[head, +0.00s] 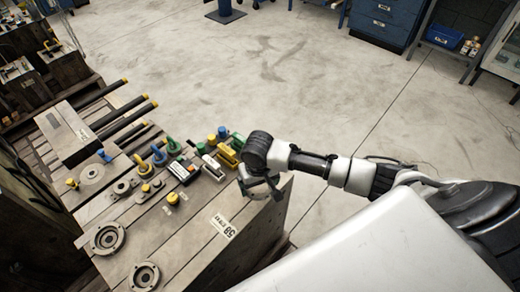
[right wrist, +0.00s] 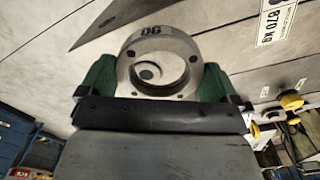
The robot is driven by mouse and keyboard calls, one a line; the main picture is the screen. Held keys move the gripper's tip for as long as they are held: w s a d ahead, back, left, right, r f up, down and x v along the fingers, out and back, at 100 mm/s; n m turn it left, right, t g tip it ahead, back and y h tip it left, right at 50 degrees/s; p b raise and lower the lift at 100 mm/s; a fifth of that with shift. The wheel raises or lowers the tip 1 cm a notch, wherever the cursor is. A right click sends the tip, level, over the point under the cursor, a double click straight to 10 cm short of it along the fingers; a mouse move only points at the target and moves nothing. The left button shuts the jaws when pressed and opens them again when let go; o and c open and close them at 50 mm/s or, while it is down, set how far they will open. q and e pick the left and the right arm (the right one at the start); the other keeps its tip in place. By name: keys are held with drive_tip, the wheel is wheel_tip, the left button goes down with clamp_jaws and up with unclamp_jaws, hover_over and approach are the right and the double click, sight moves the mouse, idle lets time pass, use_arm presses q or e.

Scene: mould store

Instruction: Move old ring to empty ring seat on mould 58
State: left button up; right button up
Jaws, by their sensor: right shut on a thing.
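My right gripper (head: 262,187) is at the right edge of the mould with the label 58 (head: 224,227). In the right wrist view, its green fingers (right wrist: 158,80) are shut on a grey metal ring (right wrist: 152,32) with dark digits on its rim, which are hard to read. A pale surface and a small dark hole show through the ring. In the head view the arm mostly hides this ring. Two grey flanged rings (head: 108,238) (head: 144,276) sit at the mould's near left. A smaller round fitting (head: 121,187) lies behind them. I cannot tell which seat is empty.
A grey block (head: 65,133) and dark bars (head: 125,112) lie behind. The floor (head: 300,60) beyond is clear.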

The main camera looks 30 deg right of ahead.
drive_tip(key=shift+m, duration=0.4)
drive_tip(key=w, duration=0.1)
drive_tip(key=w+d+r+p, duration=0.1)
drive_tip(key=w, duration=0.1)
drive_tip(key=w+d+r+p, duration=0.1)
drive_tip(key=w, duration=0.1)
drive_tip(key=shift+w+d, duration=0.1)
drive_tip(key=shift+d, duration=0.1)
drive_tip(key=shift+f+b, duration=0.35)
drive_tip(key=shift+b, duration=0.1)
wheel_tip(320, 180, down, 2)
drive_tip(key=b, duration=0.2)
drive_tip(key=shift+w+f+b, duration=0.1)
drive_tip(key=shift+f+b, duration=0.1)
drive_tip(key=shift+b, duration=0.2)
wheel_tip(320, 180, down, 2)
drive_tip(key=b, duration=0.2)
drive_tip(key=shift+d+b, duration=0.1)
drive_tip(key=shift+b, duration=0.2)
use_arm(q)
drive_tip(key=f, duration=0.1)
drive_tip(key=s+f, duration=0.1)
drive_tip(key=f, duration=0.1)
drive_tip(key=shift+s+f, duration=0.1)
drive_tip(key=shift+f, duration=0.05)
drive_tip(key=shift+s, duration=0.15)
